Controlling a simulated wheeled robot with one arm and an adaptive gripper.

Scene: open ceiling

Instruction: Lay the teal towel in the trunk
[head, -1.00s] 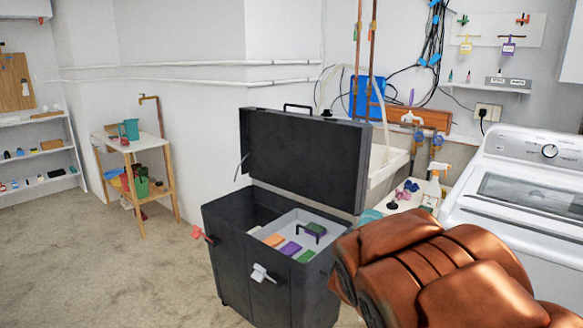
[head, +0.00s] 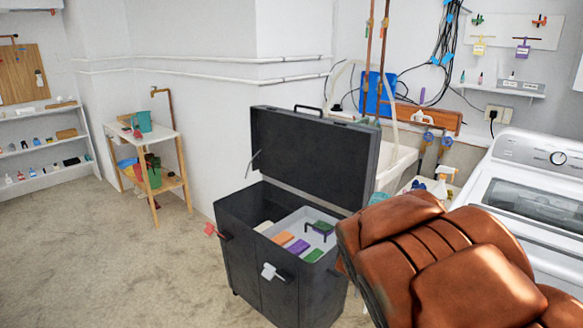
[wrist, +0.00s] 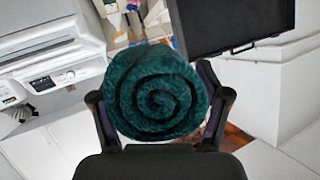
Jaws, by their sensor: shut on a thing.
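In the wrist view the rolled teal towel (wrist: 157,95) sits between the two fingers of my gripper (wrist: 160,110), which is shut on it. The towel's spiral end faces the camera. The dark trunk (head: 255,240) stands open in the middle of the head view, its lid (head: 315,155) raised. A light grey tray (head: 325,243) with several coloured items lies in its right part; its left part looks dark and deep. In the wrist view part of the dark lid (wrist: 235,22) shows at the top right. My gripper and the towel do not show in the head view.
A white washing machine (head: 540,195) stands at the right, a utility sink (head: 398,165) behind the trunk. Floor (head: 110,265) at the left is clear.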

